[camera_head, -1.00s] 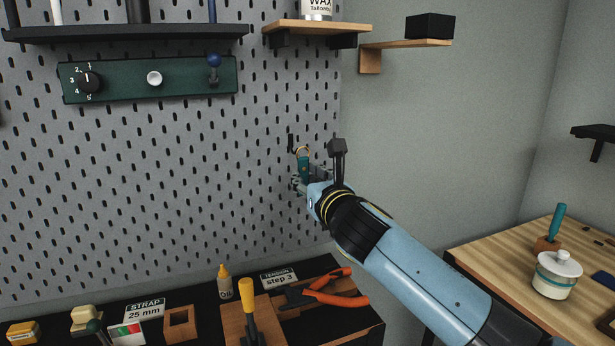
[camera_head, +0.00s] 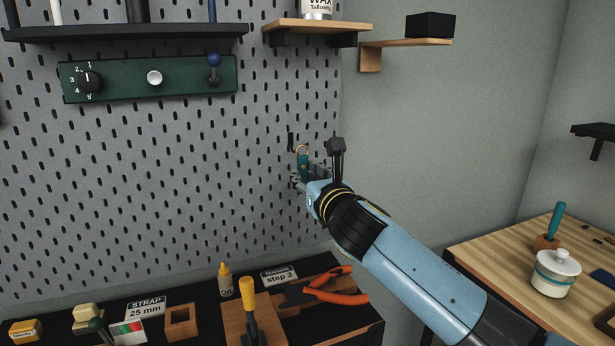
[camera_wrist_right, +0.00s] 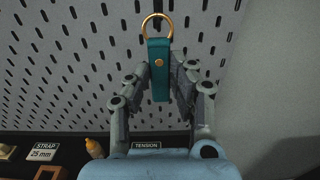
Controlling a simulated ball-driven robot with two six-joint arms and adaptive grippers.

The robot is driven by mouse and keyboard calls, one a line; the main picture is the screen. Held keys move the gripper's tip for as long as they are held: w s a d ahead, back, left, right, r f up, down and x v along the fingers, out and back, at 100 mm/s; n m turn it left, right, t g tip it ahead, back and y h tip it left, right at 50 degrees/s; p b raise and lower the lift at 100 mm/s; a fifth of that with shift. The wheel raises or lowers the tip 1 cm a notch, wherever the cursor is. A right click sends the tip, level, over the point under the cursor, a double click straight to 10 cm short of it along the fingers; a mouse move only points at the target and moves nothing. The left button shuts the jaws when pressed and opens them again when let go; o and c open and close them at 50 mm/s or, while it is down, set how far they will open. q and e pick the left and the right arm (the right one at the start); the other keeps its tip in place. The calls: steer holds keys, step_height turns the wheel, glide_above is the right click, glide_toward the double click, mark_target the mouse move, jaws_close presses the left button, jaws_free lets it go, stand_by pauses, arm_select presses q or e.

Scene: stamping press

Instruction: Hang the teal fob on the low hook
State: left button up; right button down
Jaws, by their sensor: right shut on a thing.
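The teal fob (camera_wrist_right: 160,78) hangs upright between the fingers of my right gripper (camera_wrist_right: 161,82), with its brass ring (camera_wrist_right: 146,28) standing above the strap in the right wrist view. In the head view the fob (camera_head: 303,163) and right gripper (camera_head: 303,180) are small, close in front of the pegboard. The right gripper is shut on the fob's strap. A small dark hook (camera_head: 290,142) sticks out of the pegboard just left of the ring. I cannot tell whether the ring touches it. My left gripper is in neither view.
The grey pegboard (camera_head: 200,190) fills the left and middle. Above are a wooden shelf (camera_head: 315,27) and a green control panel (camera_head: 150,78). Below, a black bench holds orange pliers (camera_head: 335,291), an oil bottle (camera_head: 225,280) and labels. A wooden table (camera_head: 490,245) stands at the right.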

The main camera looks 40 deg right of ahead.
mark_target(291, 171)
steer(key=shift+w, duration=0.25)
steer(key=shift+x, duration=0.8)
steer(key=shift+w+d+f, duration=0.1)
steer(key=shift+w, duration=0.05)
steer(key=shift+w+d+f+b, duration=0.15)
steer(key=shift+w+f+b, duration=0.25)
steer(key=shift+w, duration=0.35)
steer(key=shift+w+d+f, duration=0.1)
steer(key=shift+w+f, duration=0.1)
steer(key=shift+w, duration=0.1)
stand_by(0.4)
steer(key=shift+w+d+f+b, duration=0.15)
steer(key=shift+w+f+b, duration=0.15)
steer(key=shift+w+b, duration=0.3)
steer(key=shift+w, duration=0.15)
steer(key=shift+f, duration=0.3)
stand_by(0.3)
